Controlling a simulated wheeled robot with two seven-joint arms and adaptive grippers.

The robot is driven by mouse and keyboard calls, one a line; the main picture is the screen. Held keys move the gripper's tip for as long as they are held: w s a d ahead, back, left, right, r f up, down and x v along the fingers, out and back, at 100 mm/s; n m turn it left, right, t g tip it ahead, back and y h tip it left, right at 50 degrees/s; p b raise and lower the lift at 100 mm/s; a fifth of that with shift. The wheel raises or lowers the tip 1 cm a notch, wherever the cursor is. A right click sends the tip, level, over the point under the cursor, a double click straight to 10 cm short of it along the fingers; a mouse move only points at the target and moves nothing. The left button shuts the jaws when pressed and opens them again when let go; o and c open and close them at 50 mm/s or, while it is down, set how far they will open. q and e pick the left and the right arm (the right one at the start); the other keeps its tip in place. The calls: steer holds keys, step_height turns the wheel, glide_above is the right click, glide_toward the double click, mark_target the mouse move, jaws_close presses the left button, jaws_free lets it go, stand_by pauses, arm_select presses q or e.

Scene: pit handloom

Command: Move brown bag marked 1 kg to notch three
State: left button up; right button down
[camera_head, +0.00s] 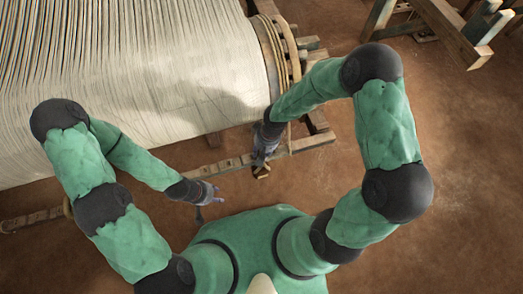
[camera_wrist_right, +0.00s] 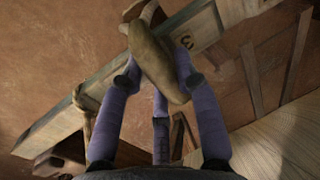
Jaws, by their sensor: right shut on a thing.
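My right gripper (camera_wrist_right: 158,80) is shut on a brown cloth bag (camera_wrist_right: 155,60), its fingers on either side of it. In the head view the bag (camera_head: 261,173) shows small and dark below the right gripper (camera_head: 264,157). In the right wrist view the bag overlaps a wooden beam (camera_wrist_right: 95,105), close beside a dark numeral 3 (camera_wrist_right: 186,41) on the beam. I cannot tell if the bag touches the beam. The bag's weight mark is not visible. My left gripper (camera_head: 207,192) looks open and empty, in front of the same beam (camera_head: 225,166).
White warp threads (camera_head: 150,75) run to the loom's roller, with a rope-wound end (camera_head: 280,50) behind my right arm. A rope loop (camera_wrist_right: 82,110) hangs on the beam. A wooden frame (camera_head: 450,30) stands at the upper right. Brown floor lies bare at the right.

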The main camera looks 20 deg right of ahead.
steer(key=shift+f+b, duration=0.2)
steer(key=shift+b, duration=0.1)
stand_by(0.5)
steer(key=c, duration=0.8)
jaws_free()
steer(key=shift+s, duration=0.1)
steer(key=shift+r, duration=0.35)
steer(key=v, duration=1.1)
steer(key=shift+r, duration=0.1)
